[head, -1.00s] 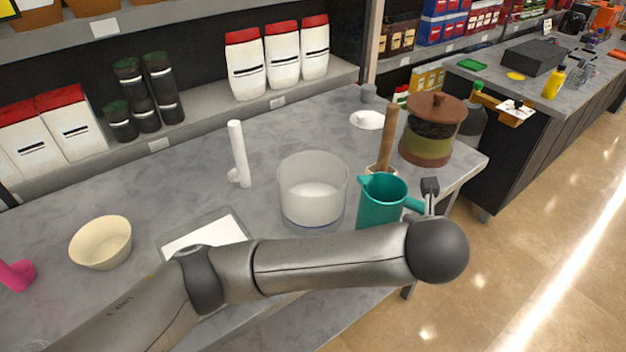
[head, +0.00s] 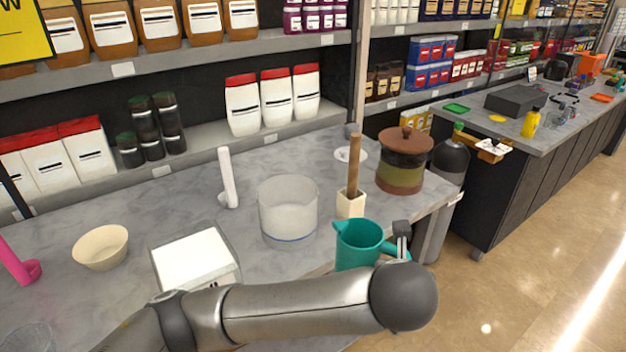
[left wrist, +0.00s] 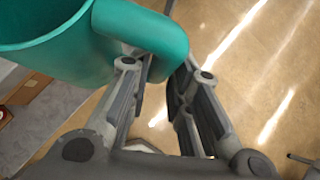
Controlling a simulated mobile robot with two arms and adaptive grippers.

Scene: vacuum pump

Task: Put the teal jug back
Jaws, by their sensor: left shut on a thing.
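The teal jug (head: 356,243) is upright near the counter's front right edge in the head view. My left gripper (head: 401,240) is at the jug's right side, shut on its handle. In the left wrist view, the fingers (left wrist: 162,72) close around the lower end of the jug's handle (left wrist: 150,35), and the jug body (left wrist: 55,50) fills the top left. My arm hides the jug's base in the head view, so I cannot tell whether it touches the counter. My right gripper is not in view.
On the counter (head: 130,212), a clear round vessel (head: 288,210) stands left of the jug. A cream holder with a wooden handle (head: 351,203) and a lidded brown pot (head: 403,165) stand behind it. A white-topped device (head: 193,260) and a cream bowl (head: 101,247) are further left.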

